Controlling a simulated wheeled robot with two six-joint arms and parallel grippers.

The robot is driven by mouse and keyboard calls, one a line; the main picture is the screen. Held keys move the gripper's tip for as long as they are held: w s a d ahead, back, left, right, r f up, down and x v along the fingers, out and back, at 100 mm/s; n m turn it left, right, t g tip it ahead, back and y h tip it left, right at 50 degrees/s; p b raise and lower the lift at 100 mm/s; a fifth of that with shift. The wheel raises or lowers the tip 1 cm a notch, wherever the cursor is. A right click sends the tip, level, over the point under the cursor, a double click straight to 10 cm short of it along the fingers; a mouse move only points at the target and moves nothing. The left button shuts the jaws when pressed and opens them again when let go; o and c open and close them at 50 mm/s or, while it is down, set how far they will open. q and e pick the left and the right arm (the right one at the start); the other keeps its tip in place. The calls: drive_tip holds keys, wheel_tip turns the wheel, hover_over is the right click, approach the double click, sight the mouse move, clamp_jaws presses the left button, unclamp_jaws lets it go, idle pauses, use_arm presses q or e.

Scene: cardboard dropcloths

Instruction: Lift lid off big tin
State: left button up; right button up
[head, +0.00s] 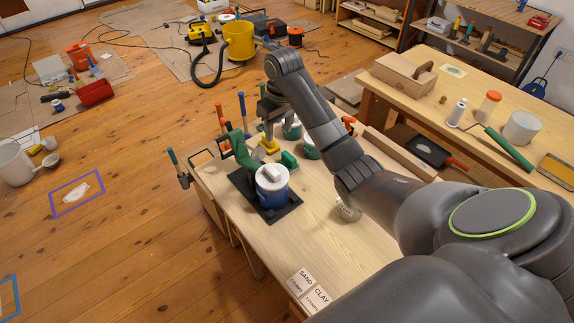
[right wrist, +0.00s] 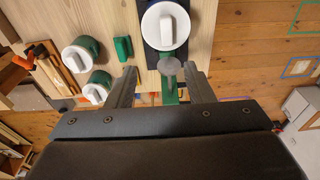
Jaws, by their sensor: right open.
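The big tin (head: 272,194) is blue and stands upright on a black base on the workbench in the head view. Its white lid (head: 265,181), with a raised bar handle, sits on top. In the right wrist view the lid (right wrist: 152,30) is at top centre, beyond the fingertips. My right gripper (right wrist: 160,68) is open and empty, its fingers apart and not touching the lid. In the head view my right gripper (head: 268,120) is above the bench, behind the tin. My left gripper is out of view.
Two smaller tins with white lids (right wrist: 80,55) (right wrist: 97,87) and a green block (right wrist: 123,48) are near. Upright tools line the bench's far edge. The bench front, by the sand and clay cards (head: 308,289), is mostly clear.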

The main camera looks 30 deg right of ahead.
wheel_tip(320, 180, down, 3)
drive_tip(key=a+b, duration=0.2)
drive_tip(key=b, duration=0.2)
hover_over(272, 170)
drive_tip(key=f, duration=0.5)
drive_tip(key=s+f, duration=0.1)
drive_tip(key=f, duration=0.1)
drive_tip(key=shift+f+b, duration=0.25)
drive_tip(key=shift+b, duration=0.15)
drive_tip(key=shift+w+d+f, duration=0.1)
drive_tip(key=shift+w+f, duration=0.05)
drive_tip(key=shift+f, duration=0.65)
drive_tip(key=f, duration=0.1)
drive_tip(key=f+p, duration=0.1)
drive_tip(key=f, duration=0.1)
drive_tip(key=shift+w+f, duration=0.15)
drive_tip(key=shift+w, duration=0.1)
drive_tip(key=shift+w+f+p, duration=0.1)
drive_tip(key=shift+f+p, duration=0.2)
drive_tip(key=shift+f, duration=0.35)
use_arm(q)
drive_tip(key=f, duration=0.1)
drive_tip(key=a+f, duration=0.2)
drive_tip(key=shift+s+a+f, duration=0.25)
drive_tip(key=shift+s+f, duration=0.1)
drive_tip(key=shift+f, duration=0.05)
use_arm(e)
drive_tip(key=shift+c, duration=0.2)
